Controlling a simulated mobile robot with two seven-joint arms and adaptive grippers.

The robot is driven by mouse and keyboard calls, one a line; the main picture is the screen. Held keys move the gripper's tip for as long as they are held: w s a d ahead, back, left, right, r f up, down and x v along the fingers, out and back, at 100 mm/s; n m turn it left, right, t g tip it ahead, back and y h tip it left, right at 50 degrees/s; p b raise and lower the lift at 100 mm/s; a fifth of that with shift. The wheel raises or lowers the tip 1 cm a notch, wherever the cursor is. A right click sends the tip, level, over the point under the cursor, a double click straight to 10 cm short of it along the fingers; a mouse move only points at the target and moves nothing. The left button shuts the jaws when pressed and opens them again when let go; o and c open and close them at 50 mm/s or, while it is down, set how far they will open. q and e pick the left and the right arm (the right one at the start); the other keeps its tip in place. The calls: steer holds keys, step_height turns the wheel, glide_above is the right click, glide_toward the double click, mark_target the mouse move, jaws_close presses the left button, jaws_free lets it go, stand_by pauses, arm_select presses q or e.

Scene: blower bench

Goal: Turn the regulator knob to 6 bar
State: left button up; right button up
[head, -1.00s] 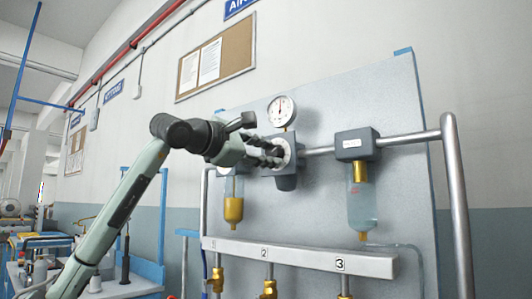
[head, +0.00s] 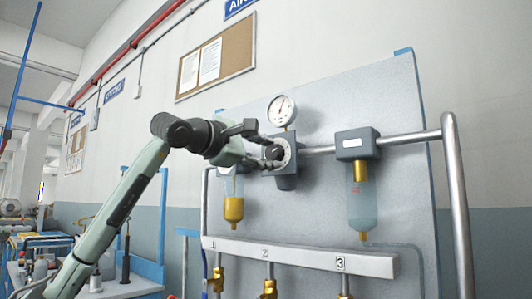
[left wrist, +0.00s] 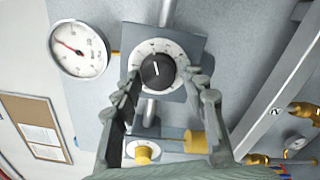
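The black regulator knob (head: 275,152) sits on a pale round dial on the regulator body (head: 287,178). In the left wrist view the knob (left wrist: 157,71) faces me, with a white mark on its face. My left gripper (head: 262,151) is in front of the regulator. In the left wrist view its two fingers (left wrist: 163,84) are spread on either side of the knob, with visible gaps; it is open and empty. The round pressure gauge (head: 282,109) is above the regulator; its needle shows in the left wrist view (left wrist: 78,49), but its numbers are too small to read. My right gripper is out of view.
A filter bowl with yellow contents (head: 233,207) hangs left of the regulator, and a clear bluish bowl (head: 361,205) hangs right. A metal pipe (head: 410,138) runs across the grey panel (head: 330,107). A numbered manifold bar (head: 300,256) is below.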

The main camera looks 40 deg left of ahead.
arm_select(q)
steer(key=shift+o, duration=0.8)
steer(key=shift+s, duration=0.2)
steer(key=s, duration=1.1)
steer(key=shift+s+a, duration=0.3)
steer(key=shift+a, duration=0.15)
